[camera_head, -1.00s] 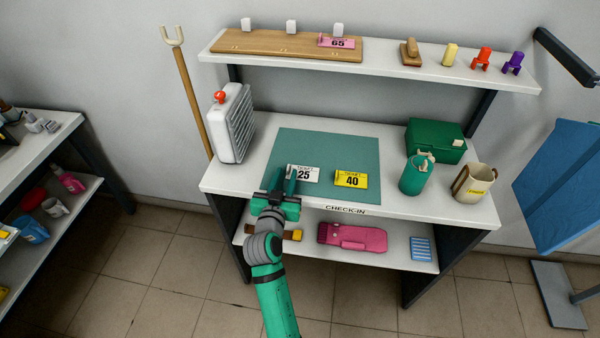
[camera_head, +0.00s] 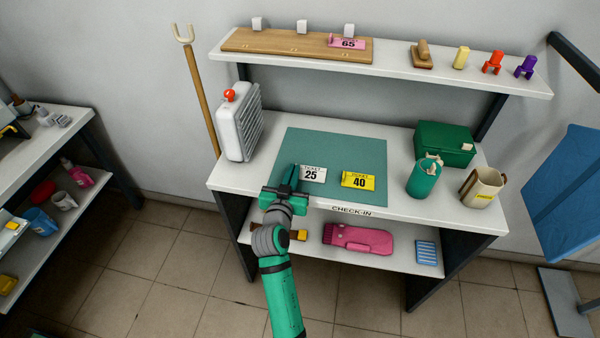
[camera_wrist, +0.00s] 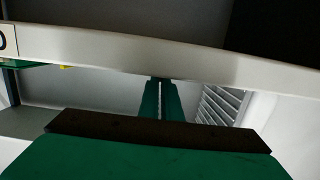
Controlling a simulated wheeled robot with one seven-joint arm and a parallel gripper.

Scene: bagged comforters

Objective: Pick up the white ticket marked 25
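The white ticket marked 25 (camera_head: 312,174) lies on the teal mat (camera_head: 335,148) near the front of the check-in counter. My gripper (camera_head: 292,178) is at the ticket's left edge, with its fingers over the mat. The fingers look drawn together; in the wrist view the gripper (camera_wrist: 160,88) shows only a thin light line between them. I cannot make out the ticket between the fingertips. A yellow ticket marked 40 (camera_head: 359,181) lies to the right of the white one.
A white heater (camera_head: 238,128) stands at the counter's left. A green box (camera_head: 444,143), a teal canister (camera_head: 424,177) and a beige mug (camera_head: 482,187) are at the right. A pink ticket marked 65 (camera_head: 346,43) is on the upper shelf. Pink and blue items sit below.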

